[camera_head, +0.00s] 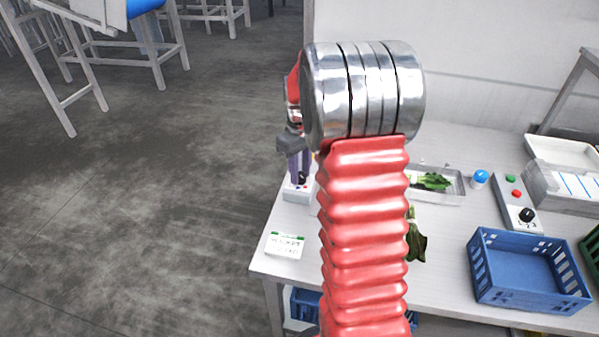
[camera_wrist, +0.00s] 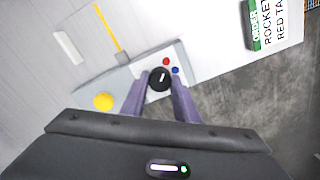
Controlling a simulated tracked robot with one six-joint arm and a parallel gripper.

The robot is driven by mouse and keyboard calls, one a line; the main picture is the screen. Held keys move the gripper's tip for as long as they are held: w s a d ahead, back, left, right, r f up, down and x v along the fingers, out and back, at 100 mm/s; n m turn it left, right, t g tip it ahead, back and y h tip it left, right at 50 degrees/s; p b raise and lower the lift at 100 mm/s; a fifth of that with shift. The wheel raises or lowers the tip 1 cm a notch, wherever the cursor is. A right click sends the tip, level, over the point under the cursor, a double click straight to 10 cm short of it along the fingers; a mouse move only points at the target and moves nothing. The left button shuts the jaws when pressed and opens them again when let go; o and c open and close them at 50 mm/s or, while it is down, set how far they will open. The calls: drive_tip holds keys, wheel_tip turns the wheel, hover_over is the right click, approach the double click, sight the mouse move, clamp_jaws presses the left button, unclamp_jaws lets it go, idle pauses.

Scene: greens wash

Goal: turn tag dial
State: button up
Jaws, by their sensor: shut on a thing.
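The tag dial (camera_wrist: 160,77) is a round black knob with a white pointer mark, set on a pale box (camera_wrist: 140,68) with red and blue dots beside it. My gripper (camera_wrist: 160,86) has its two purple fingers on either side of the knob, shut on it. In the head view my gripper (camera_head: 299,168) points down at the pale box (camera_head: 297,194) near the table's left edge. My red arm and its metal joint hide part of the view there. The order card (camera_head: 284,245), green-topped, lies nearer the front; it also shows in the wrist view (camera_wrist: 277,25), its text partly cut off.
A tray with green leaves (camera_head: 433,182) stands behind my arm, and dark leaves (camera_head: 416,243) lie in front of it. A second control box with a black knob (camera_head: 518,207) and a blue crate (camera_head: 526,270) are at right.

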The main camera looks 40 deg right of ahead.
sight(300, 174)
drive_tip(key=o, duration=1.1)
drive_tip(key=shift+c, duration=0.2)
drive_tip(key=shift+r, duration=0.1)
wheel_tip(300, 174, up, 14)
drive_tip(key=shift+f, duration=0.2)
drive_tip(key=shift+w, duration=0.15)
